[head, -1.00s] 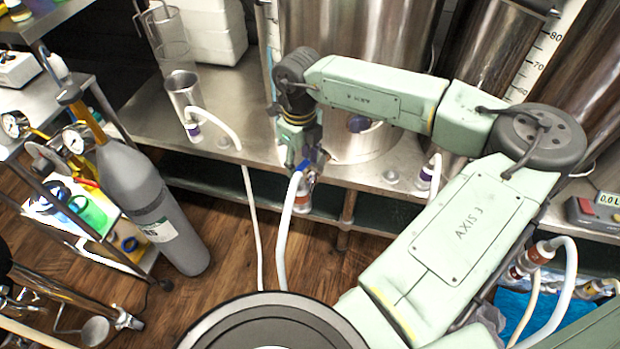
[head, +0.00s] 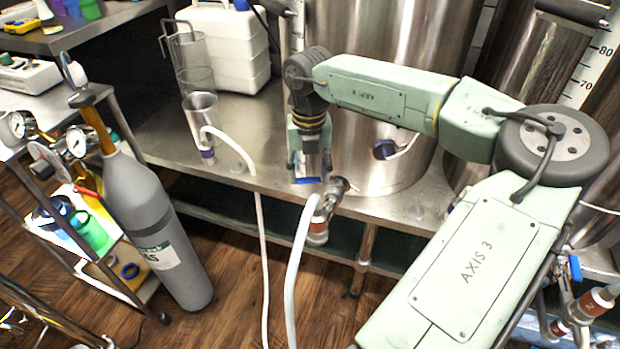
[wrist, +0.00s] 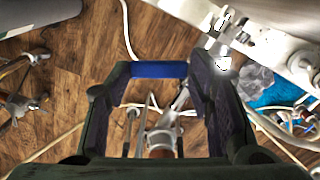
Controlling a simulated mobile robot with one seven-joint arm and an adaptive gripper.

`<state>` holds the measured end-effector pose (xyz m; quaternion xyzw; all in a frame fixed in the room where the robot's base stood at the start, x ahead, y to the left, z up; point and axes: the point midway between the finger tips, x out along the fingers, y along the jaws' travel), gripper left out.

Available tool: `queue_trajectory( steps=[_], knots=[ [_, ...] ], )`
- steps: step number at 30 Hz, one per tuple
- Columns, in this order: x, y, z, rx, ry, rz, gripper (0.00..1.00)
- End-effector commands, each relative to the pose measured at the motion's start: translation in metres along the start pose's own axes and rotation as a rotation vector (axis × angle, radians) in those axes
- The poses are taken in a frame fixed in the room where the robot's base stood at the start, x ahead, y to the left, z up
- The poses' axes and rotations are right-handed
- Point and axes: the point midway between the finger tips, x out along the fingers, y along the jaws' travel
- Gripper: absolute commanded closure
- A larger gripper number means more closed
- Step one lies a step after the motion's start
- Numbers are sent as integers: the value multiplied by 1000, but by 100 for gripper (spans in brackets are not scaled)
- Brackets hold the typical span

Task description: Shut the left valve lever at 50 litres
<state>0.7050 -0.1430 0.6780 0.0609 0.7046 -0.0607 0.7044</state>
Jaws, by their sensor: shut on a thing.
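The left valve (head: 335,188) sits at the front of the bench below the left steel tank (head: 370,100). Its blue lever (head: 308,181) lies nearly level across the picture. My gripper (head: 311,172) reaches down onto it from above. In the wrist view the blue lever (wrist: 158,70) spans the gap between the two fingertips of my gripper (wrist: 160,75), which is shut on it. The metal valve body (wrist: 168,125) shows beyond, between the fingers. A white hose (head: 298,255) hangs below the valve. I cannot read a 50 litre level.
A grey gas cylinder (head: 158,220) and a trolley stand at the left. Another blue-levered valve (head: 575,268) is at the lower right. A scale (head: 588,70) shows 70 and 80.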

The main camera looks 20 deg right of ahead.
Motion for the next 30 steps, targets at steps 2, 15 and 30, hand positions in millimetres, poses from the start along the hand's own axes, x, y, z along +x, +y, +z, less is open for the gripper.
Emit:
queue_trajectory(
  steps=[2, 15, 30],
  knots=[
    [1, 1, 1, 18, 0, 1, 100],
    [0, 1, 3, 41, 0, 2, 100],
    [0, 0, 3, 40, 0, 0, 32]
  ],
)
